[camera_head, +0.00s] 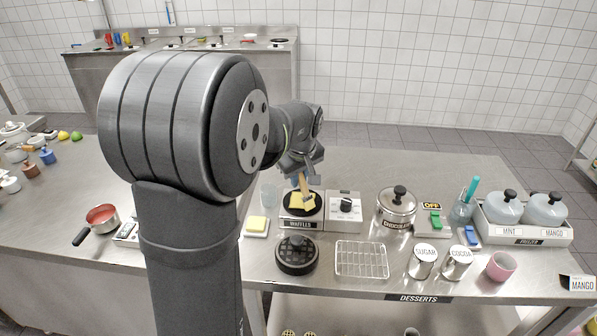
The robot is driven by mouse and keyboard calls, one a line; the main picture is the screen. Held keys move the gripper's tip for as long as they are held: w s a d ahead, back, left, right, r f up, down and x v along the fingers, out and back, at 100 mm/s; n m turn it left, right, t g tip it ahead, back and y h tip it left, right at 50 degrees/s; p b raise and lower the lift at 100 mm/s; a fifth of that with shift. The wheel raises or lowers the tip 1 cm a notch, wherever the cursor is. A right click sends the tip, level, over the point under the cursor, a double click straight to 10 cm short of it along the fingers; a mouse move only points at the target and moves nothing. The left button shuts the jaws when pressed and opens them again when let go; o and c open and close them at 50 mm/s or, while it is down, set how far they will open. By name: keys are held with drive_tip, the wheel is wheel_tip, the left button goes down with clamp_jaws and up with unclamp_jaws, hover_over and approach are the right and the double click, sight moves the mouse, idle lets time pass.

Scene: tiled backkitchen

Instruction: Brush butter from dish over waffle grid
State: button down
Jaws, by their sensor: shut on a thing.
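My gripper (301,172) is shut on a brush (304,186) with a light wooden handle. The brush points down and its lower end is over the dark round waffle grid (314,209) on the unit labelled WAFFLES. Yellow shows around the brush's lower end; I cannot tell whether it is bristles or butter, or whether it touches the grid. The butter dish (249,233), a small white dish with a yellow block of butter (258,223), stands left of the waffle unit. My arm hides part of the counter's left side.
A black round lid-like piece (297,256) with a knob and a wire rack (361,260) lie in front. A clear glass (269,196) stands close left of the waffle unit. A control box (344,207), steel pot (396,210) and SUGAR and COCOA tins stand to the right.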

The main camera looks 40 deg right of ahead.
drive_tip(key=shift+w+d, duration=1.9)
drive_tip(key=shift+d, duration=0.05)
drive_tip(key=s+a, duration=0.3)
drive_tip(key=shift+s+a+f, duration=0.1)
drive_tip(key=shift+s+a, duration=0.65)
drive_tip(key=shift+r, duration=4.2)
drive_tip(key=shift+w+a, duration=0.1)
drive_tip(key=w+a, duration=0.7)
drive_tip(key=a, duration=0.3)
drive_tip(key=w+a, duration=0.8)
drive_tip(key=a, duration=0.3)
drive_tip(key=w+a, duration=0.2)
drive_tip(key=a, duration=0.9)
drive_tip(key=w+a, duration=0.2)
drive_tip(key=a, duration=0.9)
drive_tip(key=shift+f+n, duration=0.2)
drive_tip(key=shift+n, duration=0.2)
